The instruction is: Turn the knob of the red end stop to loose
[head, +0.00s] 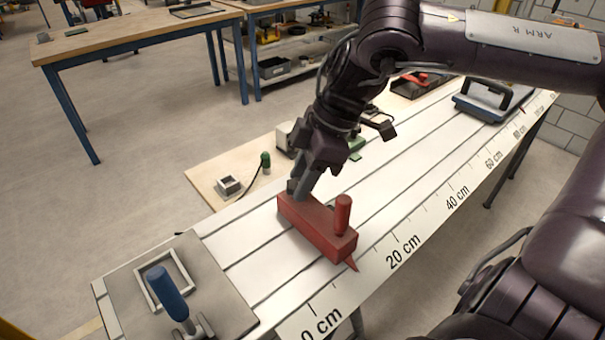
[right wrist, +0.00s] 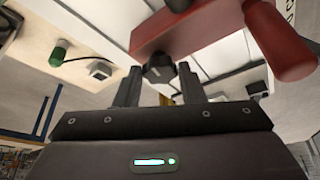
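The red end stop (head: 305,222) is a red block with an upright red handle (head: 342,214), sitting across the white slatted bed near the 10–20 cm marks. In the right wrist view the block (right wrist: 200,28) fills the top, with its handle (right wrist: 280,40) at right. A small black knob (right wrist: 158,68) sticks out of the block's side. My right gripper (head: 297,188) is at the block's far-left end. In the right wrist view its fingers (right wrist: 160,80) stand either side of the knob, with small gaps seeming to show. The knob is hidden in the head view. My left gripper is not in view.
A grey plate with a blue-handled clamp (head: 168,293) is at the bed's near-left end. A side board holds a green-capped item (head: 265,163) and a small grey box (head: 229,187).

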